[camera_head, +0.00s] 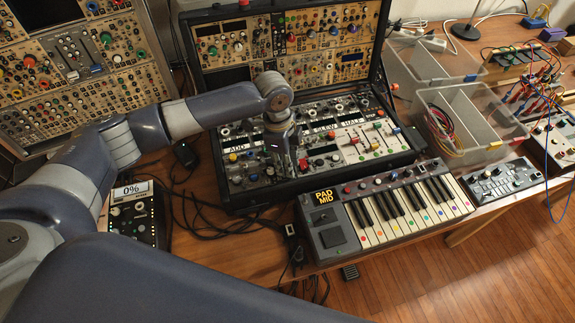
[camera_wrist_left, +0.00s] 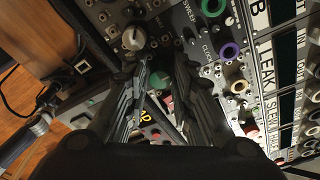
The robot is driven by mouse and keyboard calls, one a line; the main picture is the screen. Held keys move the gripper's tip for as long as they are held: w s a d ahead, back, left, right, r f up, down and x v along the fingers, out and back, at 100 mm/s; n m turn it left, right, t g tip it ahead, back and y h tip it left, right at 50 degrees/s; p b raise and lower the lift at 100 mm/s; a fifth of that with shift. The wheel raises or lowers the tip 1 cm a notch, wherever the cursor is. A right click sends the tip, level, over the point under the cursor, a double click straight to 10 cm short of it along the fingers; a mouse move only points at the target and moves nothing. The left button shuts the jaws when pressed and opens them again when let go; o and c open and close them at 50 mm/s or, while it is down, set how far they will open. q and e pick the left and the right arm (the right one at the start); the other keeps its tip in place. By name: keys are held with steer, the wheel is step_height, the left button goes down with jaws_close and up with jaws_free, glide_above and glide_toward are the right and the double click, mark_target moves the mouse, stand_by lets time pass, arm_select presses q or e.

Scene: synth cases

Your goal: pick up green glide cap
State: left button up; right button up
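My left gripper (camera_head: 290,165) points down over the lower panel of the open synth case (camera_head: 228,203). In the left wrist view the two dark fingers of this gripper (camera_wrist_left: 164,66) stand apart, with a gap between them. A dark green round cap (camera_wrist_left: 164,103) shows in that gap; I cannot tell whether the fingers touch it. Another green cap (camera_wrist_left: 212,6) sits on the panel at the top of the wrist view. I cannot read a glide label at either cap. In the head view the gripper hides the panel beneath it. My right gripper is not in view.
A white knob (camera_wrist_left: 134,38) and a purple cap (camera_wrist_left: 230,51) stand close to the fingers. A keyboard (camera_head: 400,215) lies right of the case, with clear bins (camera_head: 503,130) behind it. Black cables (camera_head: 205,233) lie on the table at the case's left.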

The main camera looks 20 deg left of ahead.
arm_select(q)
steer(key=c, duration=0.4)
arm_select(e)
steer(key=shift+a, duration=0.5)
arm_select(q)
steer(key=shift+r, duration=0.1)
